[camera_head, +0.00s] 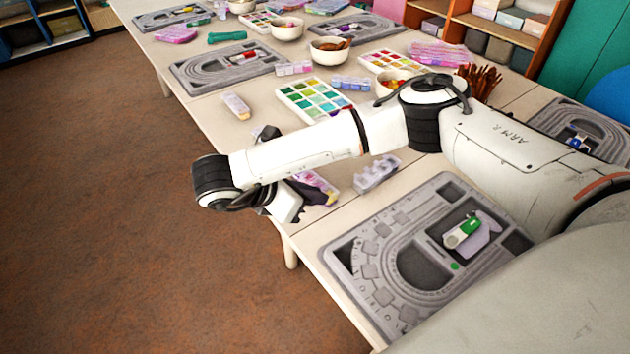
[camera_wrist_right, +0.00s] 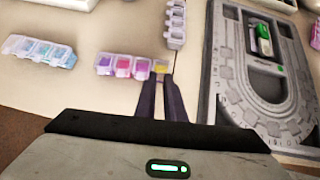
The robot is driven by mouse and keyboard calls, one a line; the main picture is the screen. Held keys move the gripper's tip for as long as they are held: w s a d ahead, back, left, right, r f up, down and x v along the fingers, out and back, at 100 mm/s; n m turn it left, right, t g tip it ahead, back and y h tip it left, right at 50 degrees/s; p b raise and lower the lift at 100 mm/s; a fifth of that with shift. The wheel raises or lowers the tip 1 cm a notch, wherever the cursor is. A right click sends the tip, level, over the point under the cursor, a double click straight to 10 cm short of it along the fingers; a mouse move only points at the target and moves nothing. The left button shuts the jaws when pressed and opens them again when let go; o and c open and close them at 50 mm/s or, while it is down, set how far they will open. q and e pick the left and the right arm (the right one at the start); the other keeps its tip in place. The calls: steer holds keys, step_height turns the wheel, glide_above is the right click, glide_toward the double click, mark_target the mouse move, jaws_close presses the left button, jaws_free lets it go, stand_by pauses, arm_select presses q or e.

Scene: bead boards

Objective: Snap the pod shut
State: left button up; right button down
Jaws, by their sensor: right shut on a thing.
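The pod is a clear strip of small compartments holding pink, purple and yellow beads (camera_wrist_right: 122,66). It lies on the table, and part of it shows behind my right arm in the head view (camera_head: 317,184). My right gripper (camera_wrist_right: 161,82) has its dark fingers close together at the yellow end of the pod, shut on it. In the head view my right gripper (camera_head: 300,198) is partly hidden by its own wrist. I cannot tell whether the end lid is fully down. My left gripper is not in view.
A grey bead board (camera_head: 355,215) with a green-and-white tool (camera_head: 462,232) lies to the right. A blue-beaded strip (camera_wrist_right: 40,50) lies left in the wrist view. The table edge is close to the pod.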

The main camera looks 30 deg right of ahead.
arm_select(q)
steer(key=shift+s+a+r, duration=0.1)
arm_select(e)
steer(key=shift+a+f+h, duration=0.1)
steer(key=shift+f+h, duration=0.05)
steer(key=shift+h, duration=0.25)
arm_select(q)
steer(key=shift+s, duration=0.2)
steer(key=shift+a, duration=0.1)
arm_select(e)
steer(key=c, duration=1.8)
jaws_free()
steer(key=shift+a+r+p, duration=0.2)
steer(key=shift+a+p, duration=0.05)
steer(key=shift+p, duration=0.1)
arm_select(q)
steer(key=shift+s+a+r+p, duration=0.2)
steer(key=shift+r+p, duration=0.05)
steer(key=shift+p, duration=0.4)
arm_select(e)
steer(key=v, duration=0.9)
steer(key=shift+s+a+r, duration=0.15)
steer(key=shift+a, duration=0.05)
